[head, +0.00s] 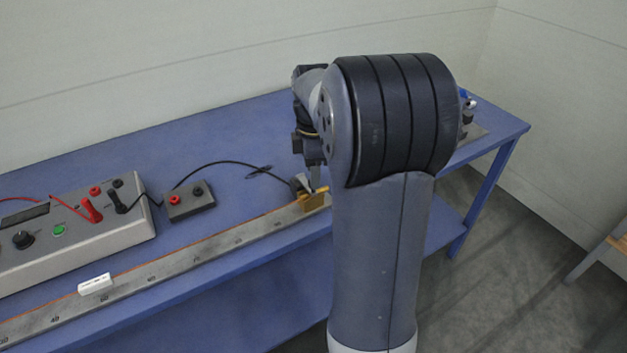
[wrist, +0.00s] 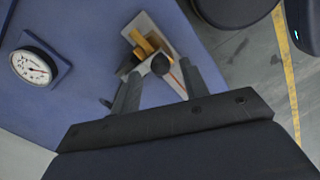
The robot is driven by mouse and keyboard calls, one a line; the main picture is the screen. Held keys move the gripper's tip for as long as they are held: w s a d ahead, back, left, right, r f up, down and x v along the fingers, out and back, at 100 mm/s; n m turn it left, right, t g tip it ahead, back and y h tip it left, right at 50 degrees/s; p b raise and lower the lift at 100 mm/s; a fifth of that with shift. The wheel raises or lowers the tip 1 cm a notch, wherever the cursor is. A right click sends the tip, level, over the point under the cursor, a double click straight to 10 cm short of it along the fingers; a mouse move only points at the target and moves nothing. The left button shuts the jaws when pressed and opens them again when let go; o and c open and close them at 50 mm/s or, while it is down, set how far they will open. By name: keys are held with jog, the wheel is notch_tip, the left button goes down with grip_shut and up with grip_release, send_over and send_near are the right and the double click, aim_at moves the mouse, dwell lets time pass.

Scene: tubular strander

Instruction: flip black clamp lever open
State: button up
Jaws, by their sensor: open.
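A yellow clamp block (head: 316,201) sits on the long metal rail in the head view, and the clamp also shows at the top of the wrist view (wrist: 148,43). In the head view my gripper (head: 314,180) is just above the clamp, and my arm hides the rail to the right.
A grey power supply (head: 70,245) and small terminal box (head: 189,201) with a black cable stand left. A dial gauge (wrist: 35,67) shows in the wrist view.

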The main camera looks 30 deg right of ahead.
aim_at(307, 180)
jog(key=shift+f, duration=1.75)
grip_shut()
